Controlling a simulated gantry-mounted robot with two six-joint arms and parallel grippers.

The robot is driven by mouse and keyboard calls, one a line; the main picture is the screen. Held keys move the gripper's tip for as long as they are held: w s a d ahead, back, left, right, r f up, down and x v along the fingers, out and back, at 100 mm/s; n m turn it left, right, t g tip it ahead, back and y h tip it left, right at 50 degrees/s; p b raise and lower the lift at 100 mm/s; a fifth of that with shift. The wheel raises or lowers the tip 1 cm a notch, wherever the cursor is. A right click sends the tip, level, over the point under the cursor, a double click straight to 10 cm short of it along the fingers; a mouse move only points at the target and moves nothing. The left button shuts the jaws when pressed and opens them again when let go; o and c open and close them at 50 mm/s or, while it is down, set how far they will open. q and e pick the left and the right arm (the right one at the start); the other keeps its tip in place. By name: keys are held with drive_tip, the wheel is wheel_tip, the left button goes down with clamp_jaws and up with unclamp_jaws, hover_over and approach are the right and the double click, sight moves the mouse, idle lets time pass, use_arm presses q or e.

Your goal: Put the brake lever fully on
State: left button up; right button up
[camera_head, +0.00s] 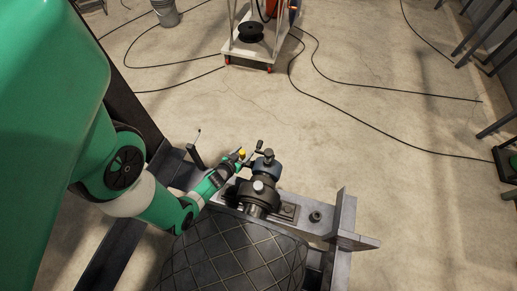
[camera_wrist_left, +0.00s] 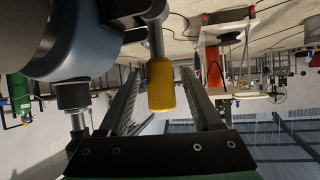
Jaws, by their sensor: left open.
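The brake lever appears to be the one with the yellow grip (camera_wrist_left: 161,85), on a metal rod beside the blue-grey housing (camera_wrist_left: 75,40). In the head view the yellow grip (camera_head: 242,153) is small, beside the pulley's bearing housing (camera_head: 265,168). My left gripper (camera_head: 237,158) is at the lever. In the left wrist view its two fingers (camera_wrist_left: 163,100) are apart, with the yellow grip showing between them and a gap on each side. Contact is not visible. How far the lever is turned cannot be told. My right gripper is not in view.
The dark ribbed pulley drum (camera_head: 235,255) lies below the housing. A grey steel frame plate (camera_head: 345,215) stands to the right. A thin dark rod (camera_head: 195,150) stands left of the gripper. A wheeled cart (camera_head: 250,48) and cables lie on the open floor behind.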

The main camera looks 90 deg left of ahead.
use_arm(q)
drive_tip(key=p+v, duration=0.4)
drive_tip(key=v, duration=0.5)
drive_tip(key=shift+d+p, duration=0.2)
drive_tip(key=shift+p, duration=0.2)
drive_tip(key=shift+a+r, duration=0.1)
drive_tip(key=shift+r, duration=0.05)
